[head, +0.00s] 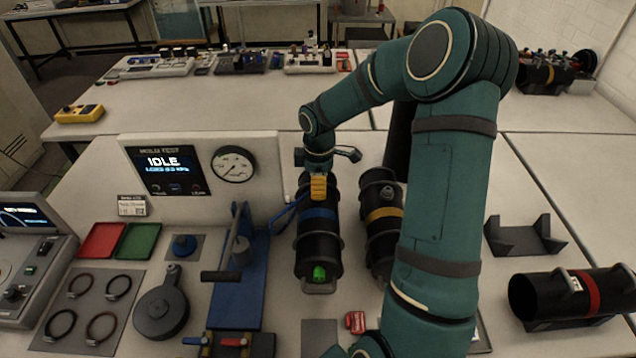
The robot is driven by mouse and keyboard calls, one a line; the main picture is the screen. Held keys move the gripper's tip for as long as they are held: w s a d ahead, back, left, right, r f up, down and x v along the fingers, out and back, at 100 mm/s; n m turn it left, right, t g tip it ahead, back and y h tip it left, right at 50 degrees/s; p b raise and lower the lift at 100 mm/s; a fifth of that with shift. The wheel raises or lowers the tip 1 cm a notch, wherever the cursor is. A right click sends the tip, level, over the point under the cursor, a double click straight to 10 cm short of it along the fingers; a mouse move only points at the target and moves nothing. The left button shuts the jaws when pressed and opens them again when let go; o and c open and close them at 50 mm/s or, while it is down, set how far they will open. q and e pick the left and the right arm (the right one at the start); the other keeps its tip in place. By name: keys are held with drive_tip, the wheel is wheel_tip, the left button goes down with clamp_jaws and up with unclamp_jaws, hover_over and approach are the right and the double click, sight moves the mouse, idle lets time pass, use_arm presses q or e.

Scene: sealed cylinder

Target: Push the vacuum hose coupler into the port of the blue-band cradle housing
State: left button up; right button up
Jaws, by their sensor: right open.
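The blue-band cradle housing is a black cylinder with a blue band (318,213), lying lengthwise near the middle of the bench. A green fitting (319,273) shows at its near end. My right gripper (318,188) is over the far part of this housing, pointing down, and is open. An orange-yellow piece shows at its tip; whether it touches the housing I cannot tell. A blue hose-like piece (287,214) slants up toward the housing from the left; I cannot tell whether it ends in the coupler. The port is not clearly visible. My left gripper is out of view.
A yellow-band cylinder (383,214) lies close to the right, partly behind my arm. A red-band cylinder (590,293) and an empty cradle (524,238) are farther right. A blue lever press (240,285) and gauge panel (200,170) stand left.

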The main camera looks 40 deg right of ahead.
wheel_tip(320, 180, up, 12)
drive_tip(key=shift+f, duration=0.1)
idle(0.4)
idle(0.5)
